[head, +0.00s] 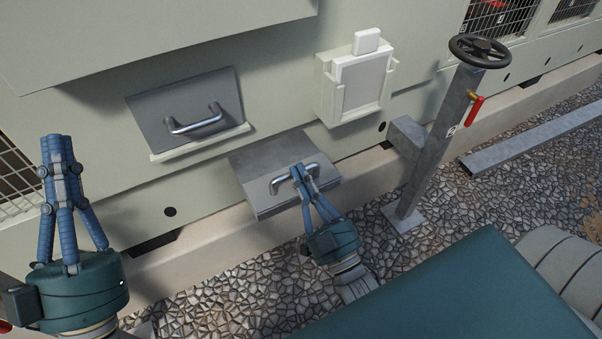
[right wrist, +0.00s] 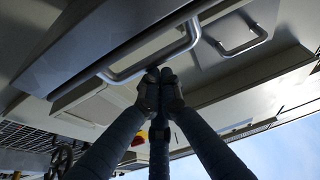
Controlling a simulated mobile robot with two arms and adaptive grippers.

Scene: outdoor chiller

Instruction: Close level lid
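A grey metal lid (head: 262,160) juts out nearly level from the pale chiller wall, low in the middle of the head view. Its bar handle (head: 312,167) also crosses the right wrist view (right wrist: 127,74). My right gripper (head: 298,172) has its fingertips together at the middle of this handle. In the right wrist view the tips (right wrist: 160,74) meet right at the bar; I cannot tell whether the bar lies between them. My left gripper (head: 56,140) is at the left, away from the lid, with its fingers together and empty.
A second grey panel (head: 160,110) with a handle (head: 198,123) is up and left on the wall. A white box (head: 362,80) is to the right. A post with a black handwheel (head: 480,50) and red lever (head: 475,110) stands further right. Gravel (head: 490,205) covers the ground.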

